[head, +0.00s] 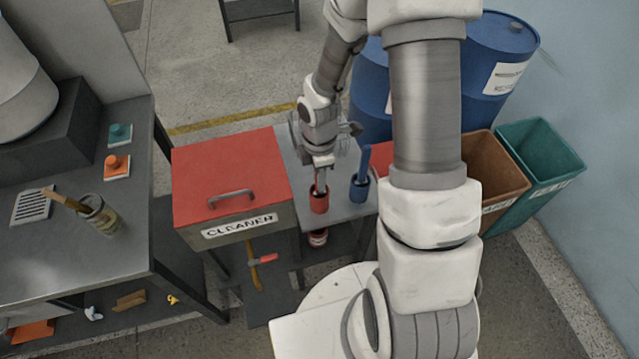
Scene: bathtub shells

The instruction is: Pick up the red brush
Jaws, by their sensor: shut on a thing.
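The red brush (317,187) stands upright in a red cup (319,204) on the narrow grey table (288,150). My gripper (320,178) reaches down from above and is shut on the brush's handle, just over the cup's rim. The fingers hide most of the handle. The lower part of the brush is hidden inside the cup. I cannot tell whether it has lifted at all.
A blue brush (364,162) stands in a blue cup (359,189) close on the right. A red-lidded cleaner box (230,175) is on the left. Blue drums (505,45), a brown bin (485,170) and a green bin (540,165) stand right.

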